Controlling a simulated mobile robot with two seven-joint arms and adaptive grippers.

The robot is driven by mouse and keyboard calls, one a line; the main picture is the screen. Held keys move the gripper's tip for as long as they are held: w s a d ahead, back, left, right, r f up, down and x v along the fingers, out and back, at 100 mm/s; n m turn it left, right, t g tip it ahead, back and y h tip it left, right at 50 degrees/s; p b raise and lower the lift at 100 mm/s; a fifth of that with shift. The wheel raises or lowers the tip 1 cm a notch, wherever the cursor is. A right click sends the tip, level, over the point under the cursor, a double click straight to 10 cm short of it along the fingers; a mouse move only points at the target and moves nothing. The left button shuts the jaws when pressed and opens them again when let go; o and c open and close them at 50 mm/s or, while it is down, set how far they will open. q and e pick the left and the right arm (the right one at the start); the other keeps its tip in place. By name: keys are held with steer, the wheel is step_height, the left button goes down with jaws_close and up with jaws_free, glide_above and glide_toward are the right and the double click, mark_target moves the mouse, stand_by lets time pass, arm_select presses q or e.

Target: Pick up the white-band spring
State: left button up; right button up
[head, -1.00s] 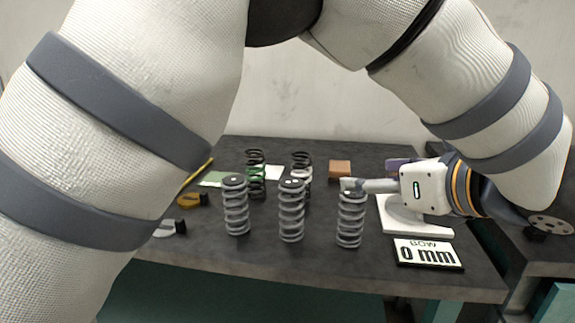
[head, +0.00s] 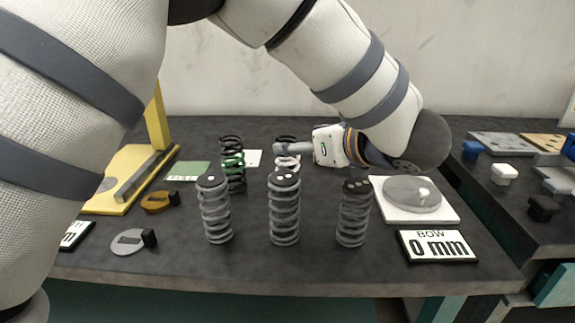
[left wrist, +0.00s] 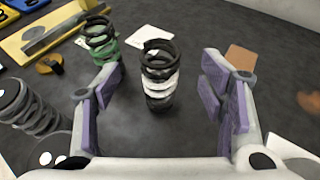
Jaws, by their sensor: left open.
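The white-band spring (left wrist: 160,88) stands upright in the left wrist view, dark coils with white coils round its middle. In the head view the white-band spring (head: 288,164) is at the back of the table, partly hidden by my left gripper (head: 282,149). My left gripper is open, and in the left wrist view its purple-padded fingers lie to either side of the spring. I cannot tell whether the spring is fully between the pads; no contact shows. My right gripper is not in view.
A green-band spring (head: 232,160) stands just left of the white-band one. Three grey springs (head: 215,212) stand in a front row. A brown block (left wrist: 240,59) lies behind.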

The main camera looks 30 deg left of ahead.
mark_target(293, 142)
arm_select(q)
steer(key=x, duration=0.4)
steer(key=shift+f, duration=0.25)
steer(key=shift+r, duration=0.1)
jaws_close()
